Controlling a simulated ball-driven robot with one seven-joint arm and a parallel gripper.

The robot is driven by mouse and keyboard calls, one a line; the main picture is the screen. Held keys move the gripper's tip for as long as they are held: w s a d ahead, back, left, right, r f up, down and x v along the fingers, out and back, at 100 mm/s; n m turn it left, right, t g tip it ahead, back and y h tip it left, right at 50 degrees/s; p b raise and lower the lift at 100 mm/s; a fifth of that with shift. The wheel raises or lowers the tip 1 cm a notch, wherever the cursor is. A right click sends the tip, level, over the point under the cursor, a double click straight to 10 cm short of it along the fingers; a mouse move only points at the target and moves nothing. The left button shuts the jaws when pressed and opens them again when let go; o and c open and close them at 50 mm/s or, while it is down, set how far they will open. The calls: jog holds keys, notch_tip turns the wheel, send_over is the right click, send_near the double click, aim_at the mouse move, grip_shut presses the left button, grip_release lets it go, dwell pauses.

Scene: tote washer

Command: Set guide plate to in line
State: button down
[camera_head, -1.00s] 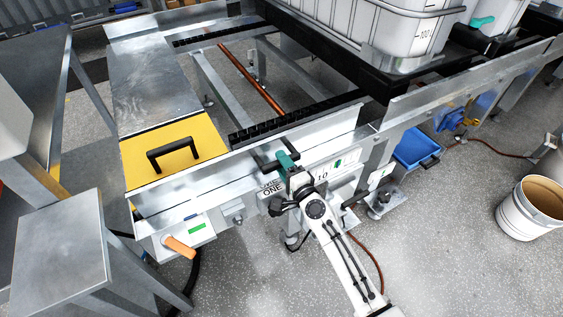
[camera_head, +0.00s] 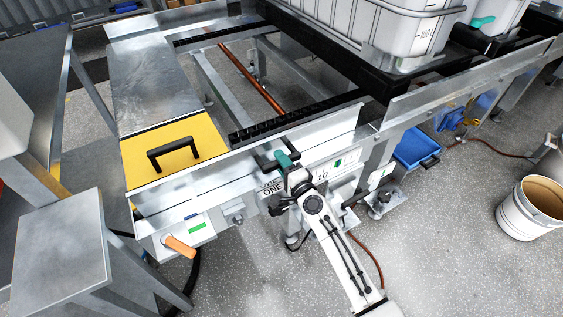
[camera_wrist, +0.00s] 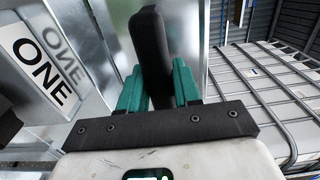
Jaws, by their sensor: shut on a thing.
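A bright metal plate (camera_head: 330,133) stands along the near side of the conveyor frame, and I take it for the guide plate. A black handle (camera_wrist: 150,45) stands upright in the wrist view, in front of shiny metal. My gripper (camera_head: 284,158) is at the near side of the frame, with its teal fingers on either side of this handle. It is shut on the handle, as the wrist view (camera_wrist: 158,88) also shows. The handle's lower part is hidden between the fingers. Whether the plate is in line cannot be told.
A yellow panel (camera_head: 200,134) with its own black handle lies left of my gripper. An orange knob (camera_head: 180,246) sits below it. White caged tanks (camera_head: 375,25) stand behind right. A blue bin (camera_head: 415,150) and white bucket (camera_head: 528,208) stand right. Floor near my arm is open.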

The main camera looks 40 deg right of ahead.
jog(key=s, duration=0.4)
jog(key=shift+a, duration=0.4)
jog(key=c, duration=0.9)
grip_release()
jog(key=shift+s+a+b, duration=0.3)
jog(key=shift+s+a, duration=0.05)
jog(key=shift+s, duration=1.4)
jog(key=shift+s+a+b, duration=0.25)
jog(key=shift+s+a, duration=0.15)
jog(key=shift+s, duration=1.4)
jog(key=shift+s+a+b, duration=0.3)
jog(key=shift+s+a, duration=0.05)
jog(key=shift+s, duration=1.4)
